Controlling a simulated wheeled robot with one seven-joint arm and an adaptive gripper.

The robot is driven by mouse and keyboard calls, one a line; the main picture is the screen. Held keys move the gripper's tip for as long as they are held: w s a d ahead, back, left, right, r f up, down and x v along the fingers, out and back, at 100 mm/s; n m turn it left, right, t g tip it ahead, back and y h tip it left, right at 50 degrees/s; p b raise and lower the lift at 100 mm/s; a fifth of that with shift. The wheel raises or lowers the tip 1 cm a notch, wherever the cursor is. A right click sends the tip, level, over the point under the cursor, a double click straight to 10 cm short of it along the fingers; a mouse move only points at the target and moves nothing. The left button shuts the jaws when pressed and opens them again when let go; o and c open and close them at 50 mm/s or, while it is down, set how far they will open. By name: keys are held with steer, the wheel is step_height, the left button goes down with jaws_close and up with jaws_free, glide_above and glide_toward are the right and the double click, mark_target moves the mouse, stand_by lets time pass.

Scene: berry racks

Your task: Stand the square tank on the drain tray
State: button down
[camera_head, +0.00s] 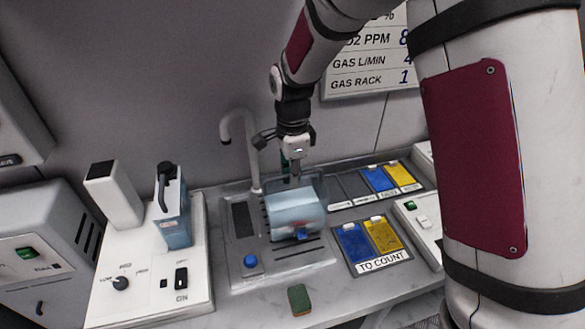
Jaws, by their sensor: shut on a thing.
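A pale blue, see-through boxy tank (292,211), which I take to be the square tank, is under my gripper (292,178). It has a small blue part and a red mark low on its near side. My gripper points down and is shut at the tank's top; its fingertips are small and partly hidden. The tank is over the grey drain tray (245,272), which has dark slots. I cannot tell whether the tank touches the tray or hangs just above it.
A grey curved tap (226,128) rises behind the tray. A blue-sided container with a black handle (173,215) stands on a white switch unit (115,290) at left. Blue and yellow cards (383,235) lie at right. A green-brown sponge (299,299) lies in front.

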steer(key=shift+f, duration=1.05)
steer(key=c, duration=1.7)
jaws_free()
